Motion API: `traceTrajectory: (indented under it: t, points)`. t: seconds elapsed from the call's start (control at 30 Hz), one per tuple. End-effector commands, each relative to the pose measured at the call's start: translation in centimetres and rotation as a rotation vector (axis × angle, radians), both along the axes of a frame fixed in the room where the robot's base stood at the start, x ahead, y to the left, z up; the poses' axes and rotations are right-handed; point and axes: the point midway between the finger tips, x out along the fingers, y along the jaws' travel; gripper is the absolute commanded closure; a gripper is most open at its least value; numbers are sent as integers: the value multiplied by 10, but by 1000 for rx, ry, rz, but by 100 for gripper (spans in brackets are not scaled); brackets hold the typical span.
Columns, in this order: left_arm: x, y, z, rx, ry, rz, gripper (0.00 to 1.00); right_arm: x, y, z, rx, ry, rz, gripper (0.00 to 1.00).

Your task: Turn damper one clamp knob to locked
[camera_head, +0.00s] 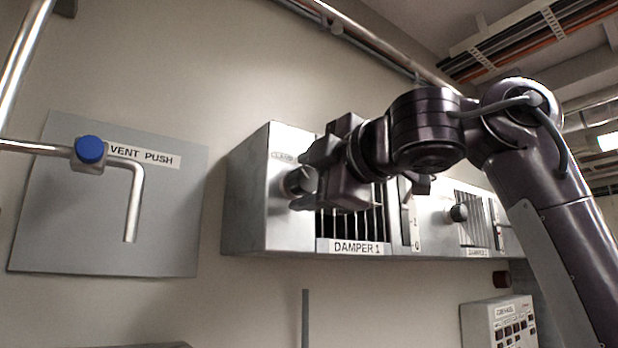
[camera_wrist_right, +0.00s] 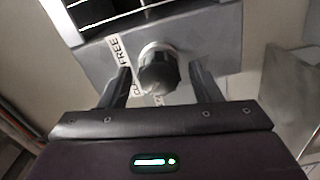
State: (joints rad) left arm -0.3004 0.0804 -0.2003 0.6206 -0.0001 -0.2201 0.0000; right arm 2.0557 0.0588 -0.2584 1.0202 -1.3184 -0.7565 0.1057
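The damper one box (camera_head: 290,235) is a grey metal housing on the wall, with a slatted opening and a "DAMPER 1" label (camera_head: 357,247). Its clamp knob (camera_head: 297,181) is a round dark knob on the front face, left of the slats. In the right wrist view the knob (camera_wrist_right: 158,72) sits between the two fingers of my right gripper (camera_wrist_right: 160,88), with gaps on both sides. A label reading "FREE" (camera_wrist_right: 119,48) is beside it; the other label is partly hidden by the finger. My right gripper (camera_head: 300,180) is open around the knob. My left gripper is not in view.
A vent push panel (camera_head: 60,215) with a blue knob (camera_head: 90,150) and bent pipe is on the wall at left. A second damper with its knob (camera_head: 459,212) lies to the right, behind my arm. A control box (camera_head: 497,322) is at lower right.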

Motion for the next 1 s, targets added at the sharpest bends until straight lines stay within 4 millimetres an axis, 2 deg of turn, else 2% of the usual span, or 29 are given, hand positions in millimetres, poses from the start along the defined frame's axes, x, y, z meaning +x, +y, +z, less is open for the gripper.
traceTrajectory:
  t: [0.27,0.53,0.7,1.0]
  points:
    - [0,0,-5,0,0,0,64,-6,-4,-1,2,-2,-1,43]
    - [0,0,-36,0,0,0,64,-45,-33,-5,1,-5,-3,43]
    - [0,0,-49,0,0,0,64,-56,-41,-4,-2,-2,-3,43]
    - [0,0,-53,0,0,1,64,-62,-46,0,0,1,0,43]
